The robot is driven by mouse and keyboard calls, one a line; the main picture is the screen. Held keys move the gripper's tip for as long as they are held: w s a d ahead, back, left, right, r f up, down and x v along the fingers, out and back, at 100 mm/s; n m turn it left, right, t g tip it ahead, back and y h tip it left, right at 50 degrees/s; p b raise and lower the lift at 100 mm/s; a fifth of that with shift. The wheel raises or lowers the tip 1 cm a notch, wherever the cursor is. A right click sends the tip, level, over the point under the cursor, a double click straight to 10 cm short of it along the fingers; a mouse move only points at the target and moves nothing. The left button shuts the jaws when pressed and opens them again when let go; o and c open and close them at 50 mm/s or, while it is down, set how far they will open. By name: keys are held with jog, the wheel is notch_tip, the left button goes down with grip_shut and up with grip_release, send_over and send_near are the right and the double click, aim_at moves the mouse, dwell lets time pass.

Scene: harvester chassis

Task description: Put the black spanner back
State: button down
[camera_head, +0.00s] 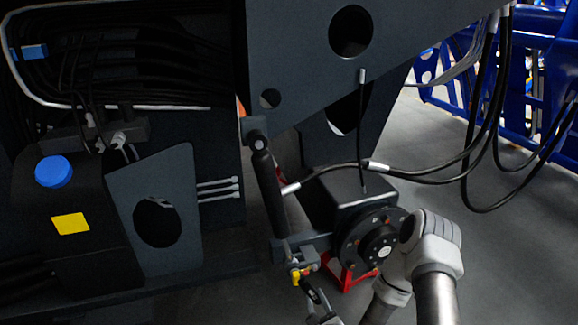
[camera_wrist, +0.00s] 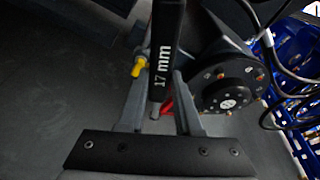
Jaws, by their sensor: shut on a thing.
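The black spanner (camera_wrist: 167,35), marked "17 mm" in white, stands lengthwise between the two grey fingers of my gripper (camera_wrist: 162,75) in the wrist view. My gripper is shut on it. The spanner's upper end runs out of the top of that view. Its lower end shows just past the fingers, above the dark gripper plate. My arm enters there at the lower right. I cannot tell from these frames where the spanner's storage place is.
A round black wheel hub (camera_head: 380,247) is close by; it also shows in the wrist view (camera_wrist: 228,94). A red stand (camera_head: 347,274) is below it. A yellow fitting (camera_head: 296,276) and a black strut (camera_head: 268,185) are near. Black hoses hang at right. Grey floor (camera_head: 505,245) is clear.

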jog(key=w+r+y, duration=0.1)
jog(key=r, duration=0.1)
jog(key=w+r+n+y, duration=0.1)
jog(key=r, duration=0.1)
jog(key=w+r+n, duration=0.1)
jog(key=r, duration=0.2)
jog(key=shift+w+d+g+y, duration=0.1)
jog(key=shift+d+g+y, duration=0.2)
jog(key=shift+d+y, duration=0.1)
jog(key=s+d+r+y+p, duration=0.1)
jog(key=r+p, duration=0.5)
jog(key=r, duration=0.6)
jog(key=s+d+r+n+g+p, duration=0.1)
jog(key=s+d+r+p, duration=0.1)
jog(key=d+r+p, duration=0.2)
notch_tip(320, 180, up, 8)
jog(key=p, duration=0.3)
jog(key=shift+s+d+n+y, duration=0.3)
jog(key=shift+s+d+y, duration=0.05)
jog(key=shift+y, duration=0.05)
jog(key=shift+s, duration=0.1)
